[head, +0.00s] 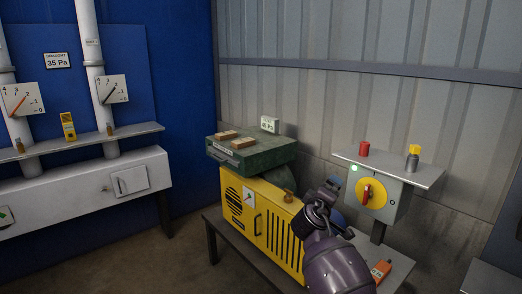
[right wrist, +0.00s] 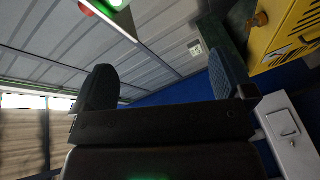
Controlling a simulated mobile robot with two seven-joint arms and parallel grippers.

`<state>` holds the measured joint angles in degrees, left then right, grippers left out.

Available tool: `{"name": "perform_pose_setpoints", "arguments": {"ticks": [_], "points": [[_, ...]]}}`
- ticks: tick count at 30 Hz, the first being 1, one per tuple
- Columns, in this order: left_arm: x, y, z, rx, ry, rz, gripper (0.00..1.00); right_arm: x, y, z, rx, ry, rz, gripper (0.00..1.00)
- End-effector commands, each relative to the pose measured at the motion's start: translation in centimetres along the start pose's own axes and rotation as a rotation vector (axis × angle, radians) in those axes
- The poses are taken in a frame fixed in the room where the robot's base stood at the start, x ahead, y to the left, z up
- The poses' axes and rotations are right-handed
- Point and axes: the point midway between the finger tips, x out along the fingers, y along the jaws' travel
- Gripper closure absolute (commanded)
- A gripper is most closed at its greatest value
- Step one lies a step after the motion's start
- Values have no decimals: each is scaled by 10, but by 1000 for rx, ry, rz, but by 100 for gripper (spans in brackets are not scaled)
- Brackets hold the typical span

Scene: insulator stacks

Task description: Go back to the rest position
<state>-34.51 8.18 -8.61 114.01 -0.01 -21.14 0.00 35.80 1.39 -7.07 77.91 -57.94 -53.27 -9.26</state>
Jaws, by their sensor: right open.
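My right gripper (head: 322,193) is at the end of the purple arm, in front of the yellow machine and left of the grey switch box in the head view. In the right wrist view my right gripper (right wrist: 163,75) has its two dark fingers wide apart. Nothing shows between them except the wall behind. My left gripper is in neither view.
The yellow machine (head: 262,235) stands on a low table, with a green case (head: 250,153) on top. The switch box (head: 384,194) with a red-handled dial is under a shelf (head: 395,173). An orange device (head: 381,270) lies on the table. Gauges (head: 113,89) hang at the left.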

Motion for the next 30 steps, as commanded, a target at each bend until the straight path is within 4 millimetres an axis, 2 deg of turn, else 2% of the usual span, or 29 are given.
{"name": "perform_pose_setpoints", "arguments": {"ticks": [5,11,21,30], "points": [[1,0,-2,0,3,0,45,-20,-21,7,236,172,-136,0],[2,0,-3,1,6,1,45,-59,-57,48,499,298,-295,0],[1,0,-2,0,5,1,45,-136,-104,144,819,327,-479,0],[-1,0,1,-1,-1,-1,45,-212,-140,242,955,206,-583,0]]}}
